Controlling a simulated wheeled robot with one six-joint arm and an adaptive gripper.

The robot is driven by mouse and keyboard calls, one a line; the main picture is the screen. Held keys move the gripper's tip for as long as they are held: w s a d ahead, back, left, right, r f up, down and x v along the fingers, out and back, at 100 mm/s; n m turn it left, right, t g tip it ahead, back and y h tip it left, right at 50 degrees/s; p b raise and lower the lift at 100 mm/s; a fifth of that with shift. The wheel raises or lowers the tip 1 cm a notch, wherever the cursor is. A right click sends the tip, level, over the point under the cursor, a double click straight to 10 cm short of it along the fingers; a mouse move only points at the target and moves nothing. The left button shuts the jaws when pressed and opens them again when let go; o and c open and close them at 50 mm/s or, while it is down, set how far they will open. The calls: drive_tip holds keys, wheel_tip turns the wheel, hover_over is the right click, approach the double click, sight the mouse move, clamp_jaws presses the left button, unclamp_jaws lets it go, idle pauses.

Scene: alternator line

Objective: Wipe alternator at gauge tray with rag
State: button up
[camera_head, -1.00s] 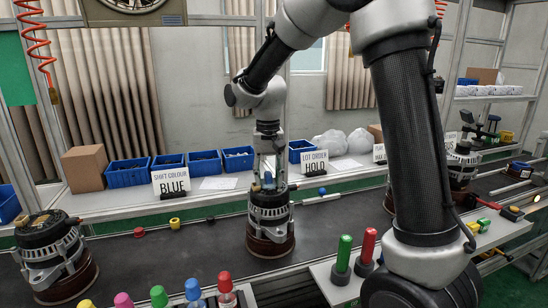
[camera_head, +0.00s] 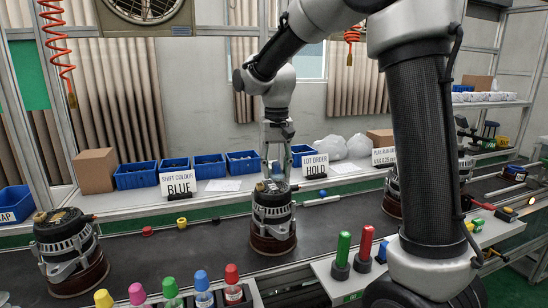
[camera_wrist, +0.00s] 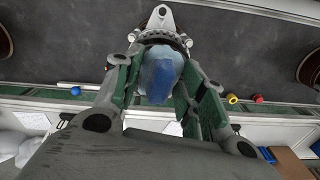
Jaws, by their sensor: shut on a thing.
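A blue rag (camera_wrist: 160,75) sits between the fingers of my gripper (camera_wrist: 158,88) in the wrist view. In the head view my gripper (camera_head: 275,176) points down over the middle alternator (camera_head: 272,212), shut on the rag. The alternator is a grey and black finned body on a round brown base on the dark conveyor. The rag is at its top; I cannot tell whether it is pressing on it. In the wrist view the alternator's toothed rim (camera_wrist: 165,38) shows behind the rag, which hides much of it. I cannot make out which part is the gauge tray.
Another alternator (camera_head: 65,245) stands at left on the conveyor (camera_head: 185,255). Colored-capped bottles (camera_head: 203,290) line the front edge. Green (camera_head: 342,255) and red (camera_head: 364,250) markers stand at right. Blue bins (camera_head: 136,176) and signs (camera_head: 178,184) sit on the back shelf.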

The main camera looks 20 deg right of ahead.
drive_tip(key=shift+r, duration=1.55)
